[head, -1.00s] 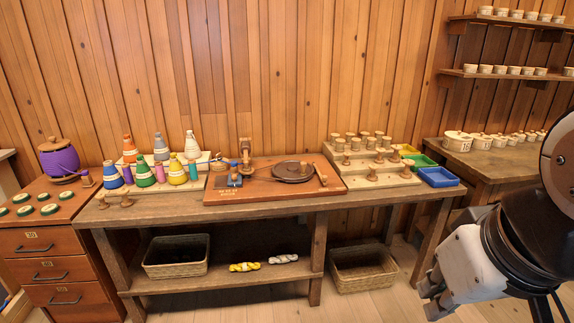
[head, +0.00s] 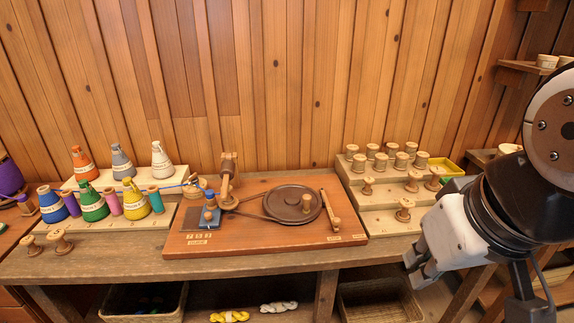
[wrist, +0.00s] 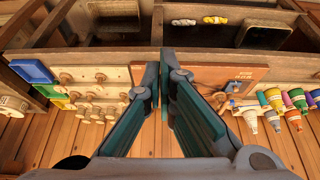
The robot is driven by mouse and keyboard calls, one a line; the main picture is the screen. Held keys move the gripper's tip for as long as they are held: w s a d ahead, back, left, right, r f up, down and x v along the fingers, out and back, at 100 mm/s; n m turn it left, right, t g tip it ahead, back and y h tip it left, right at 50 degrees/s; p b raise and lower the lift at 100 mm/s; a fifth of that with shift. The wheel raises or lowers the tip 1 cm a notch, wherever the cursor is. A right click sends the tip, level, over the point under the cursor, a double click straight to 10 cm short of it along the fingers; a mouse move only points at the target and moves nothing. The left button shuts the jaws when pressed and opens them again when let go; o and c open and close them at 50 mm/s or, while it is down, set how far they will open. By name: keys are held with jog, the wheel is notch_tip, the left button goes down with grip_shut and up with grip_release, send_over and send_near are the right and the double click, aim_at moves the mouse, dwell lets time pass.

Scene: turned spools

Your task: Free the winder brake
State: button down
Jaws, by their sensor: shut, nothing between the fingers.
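The winder stands on a reddish-brown board (head: 250,243) on the bench. Its dark round wheel (head: 290,200) has a small wooden knob, and a belt runs left to an upright wooden spindle (head: 228,180). A slim wooden lever (head: 331,212), which looks like the brake, stands at the wheel's right edge; I cannot tell whether it touches the wheel. A blue-grey block with a counter (head: 202,218) sits at the board's left. My gripper (head: 418,275) is shut and empty, right of the board and apart from it. In the wrist view, my fingers (wrist: 165,72) partly hide the board (wrist: 225,75).
A stepped rack (head: 375,208) of wooden spools stands right of the board. A pale stand (head: 160,222) with coloured cones stands left, its blue thread reaching toward the winder. Two loose spools (head: 60,242) lie at the left. The bench's front strip (head: 260,265) is clear.

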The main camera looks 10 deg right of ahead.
jog(key=shift+w, duration=0.4)
jog(key=w+f+n+g+h+b, duration=0.1)
jog(key=w+f+n+h, duration=0.2)
jog(key=w, duration=0.4)
jog(key=w+f+n+g+b, duration=0.1)
jog(key=w+f+n+b, duration=0.1)
jog(key=w+n, duration=0.4)
jog(key=w+f+n+g+h+b, duration=0.1)
jog(key=w+f+n+h, duration=0.15)
jog(key=w, duration=0.55)
jog(key=w+a+f+n+t+h+b, duration=0.1)
jog(key=w+a+f+n, duration=0.4)
jog(key=w+f+n, duration=0.1)
jog(key=w+a+f+n+t+h+b, duration=0.1)
jog(key=w+a+f+n, duration=0.4)
jog(key=w+f, duration=0.3)
notch_tip(320, 180, down, 2)
jog(key=shift+w+a+f+n, duration=0.1)
jog(key=shift+w+a+n, duration=0.15)
jog(key=shift+w+n, duration=0.2)
